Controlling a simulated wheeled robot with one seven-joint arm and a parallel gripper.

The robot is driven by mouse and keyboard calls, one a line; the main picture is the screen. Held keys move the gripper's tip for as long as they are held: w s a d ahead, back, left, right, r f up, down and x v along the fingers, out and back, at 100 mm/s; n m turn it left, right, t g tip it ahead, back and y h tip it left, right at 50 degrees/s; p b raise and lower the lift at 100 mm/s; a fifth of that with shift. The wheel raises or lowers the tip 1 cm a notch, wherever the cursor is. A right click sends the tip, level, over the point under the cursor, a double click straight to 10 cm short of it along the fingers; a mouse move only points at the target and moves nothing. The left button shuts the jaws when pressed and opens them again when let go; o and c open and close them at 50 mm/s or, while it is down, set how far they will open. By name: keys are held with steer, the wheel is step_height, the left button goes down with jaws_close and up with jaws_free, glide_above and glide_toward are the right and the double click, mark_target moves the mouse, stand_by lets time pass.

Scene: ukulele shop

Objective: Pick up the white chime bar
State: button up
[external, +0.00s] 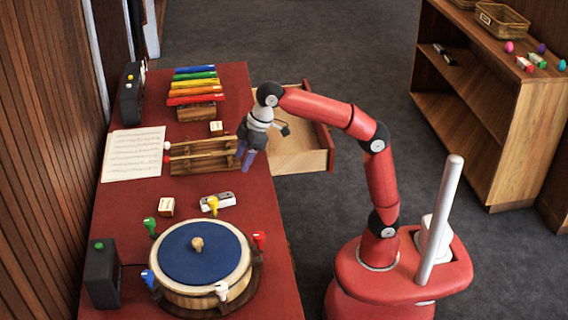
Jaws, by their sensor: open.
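A small whitish bar with dark marks (228,200) lies on the red table between the wooden rack and the drum. It is the nearest match to the white chime bar, but it is too small to be sure. A yellow knob stands in front of its left part. My gripper (244,157) points down with its bluish fingers apart and empty. It is at the right end of the wooden rack (203,165), farther back than the whitish bar. I cannot tell its exact height above the table.
A blue-topped drum (200,252) with coloured knobs fills the table's front. A xylophone with coloured bars (195,84) stands at the back. A sheet of music (133,153) lies at left. An open drawer (298,150) juts out at right. A wooden shelf (520,150) stands apart.

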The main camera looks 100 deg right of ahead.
glide_toward(218, 197)
steer(key=shift+w+d+f+p, duration=0.3)
steer(key=shift+w+d+f, duration=0.15)
steer(key=shift+w+f, duration=0.15)
steer(key=shift+f, duration=0.65)
steer(key=x, duration=0.4)
steer(key=a+x, duration=0.1)
steer(key=x, duration=0.1)
steer(key=shift+w+f+b, duration=0.1)
steer(key=shift+f+b, duration=0.05)
steer(key=shift+b, duration=0.25)
steer(key=shift+w+f, duration=0.25)
steer(key=shift+f, duration=0.25)
steer(key=shift+f, duration=0.15)
steer(key=c, duration=1.1)
